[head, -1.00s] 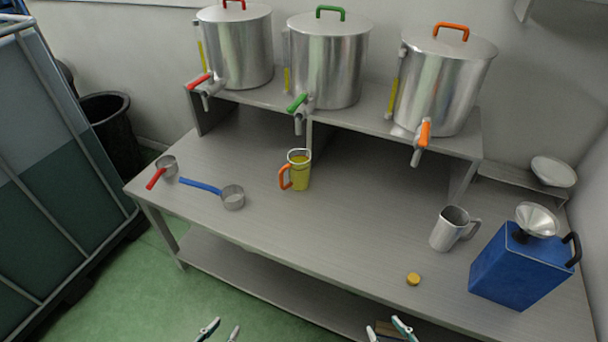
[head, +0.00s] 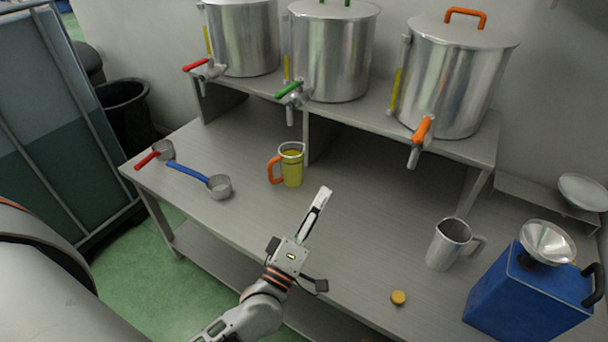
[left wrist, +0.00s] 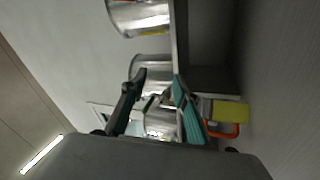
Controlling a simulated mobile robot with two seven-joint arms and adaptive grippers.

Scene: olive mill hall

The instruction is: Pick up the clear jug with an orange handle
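The clear jug (head: 292,170) with an orange handle (head: 275,169) stands upright on the steel table, below the middle tank. It holds yellow liquid, and its handle points left. In the left wrist view the jug (left wrist: 230,111) lies sideways at the right, beyond the fingers and to their right. My left gripper (head: 319,203) is over the table, just right of and nearer than the jug, apart from it. In the left wrist view its fingers (left wrist: 158,78) are spread with nothing held between them. My right gripper is not in view.
Three steel tanks with red, green and orange taps (head: 420,140) stand on the raised shelf (head: 375,115) behind. A metal jug (head: 447,245), yellow cap (head: 398,297) and blue can (head: 525,297) are right.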

